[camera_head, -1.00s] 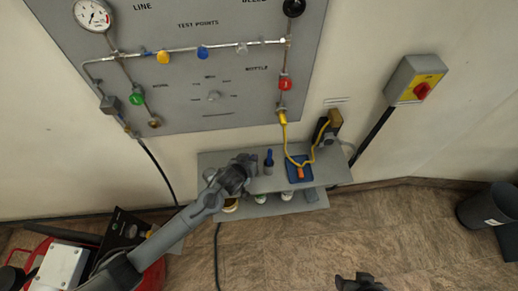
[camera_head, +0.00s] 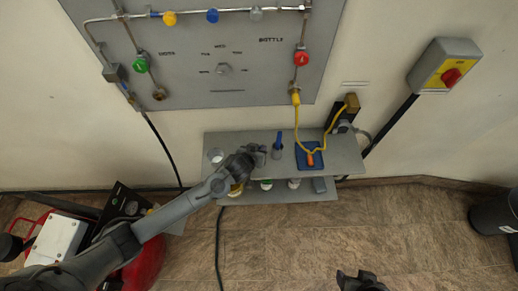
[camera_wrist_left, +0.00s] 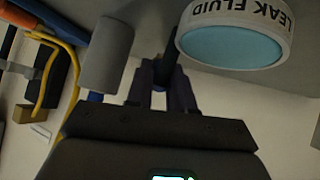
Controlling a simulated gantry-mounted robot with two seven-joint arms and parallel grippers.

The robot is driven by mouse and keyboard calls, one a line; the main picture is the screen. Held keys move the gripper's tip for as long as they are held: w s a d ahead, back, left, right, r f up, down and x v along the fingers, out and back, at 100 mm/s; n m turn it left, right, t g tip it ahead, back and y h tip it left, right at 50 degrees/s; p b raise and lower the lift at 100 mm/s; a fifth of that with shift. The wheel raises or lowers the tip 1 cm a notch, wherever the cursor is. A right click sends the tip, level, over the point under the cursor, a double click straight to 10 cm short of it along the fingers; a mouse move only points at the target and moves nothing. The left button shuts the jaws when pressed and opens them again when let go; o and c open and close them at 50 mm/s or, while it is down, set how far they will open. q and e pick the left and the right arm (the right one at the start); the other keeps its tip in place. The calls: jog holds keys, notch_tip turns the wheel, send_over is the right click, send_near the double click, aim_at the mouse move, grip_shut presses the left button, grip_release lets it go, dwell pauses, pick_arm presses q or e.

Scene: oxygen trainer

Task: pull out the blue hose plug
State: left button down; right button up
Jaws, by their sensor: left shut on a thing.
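My left gripper (camera_head: 262,153) is low over the grey shelf (camera_head: 340,150), between a white leak fluid pot (camera_head: 215,155) and a grey cup (camera_head: 277,153) with a blue-handled item in it. In the left wrist view, my left gripper (camera_wrist_left: 163,92) is shut on a dark bluish piece (camera_wrist_left: 164,70), which seems to be the blue hose plug. The fingers hide most of it, and I cannot tell whether it is seated in anything. My right gripper (camera_head: 360,281) is at the bottom edge of the head view, away from the shelf; its jaw gap is unclear.
The leak fluid pot (camera_wrist_left: 235,35) and grey cup (camera_wrist_left: 104,55) flank the fingers closely. A lower shelf (camera_head: 270,195) holds small containers. The floor in front is clear.

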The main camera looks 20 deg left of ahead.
pick_arm(q)
jog(key=shift+f, duration=0.4)
dwell(0.5)
jog(key=c, duration=0.9)
grip_release()
jog(key=p+v, duration=0.1)
jog(key=v, duration=0.9)
jog(key=shift+s+r, duration=0.25)
jog(key=shift+r, duration=0.05)
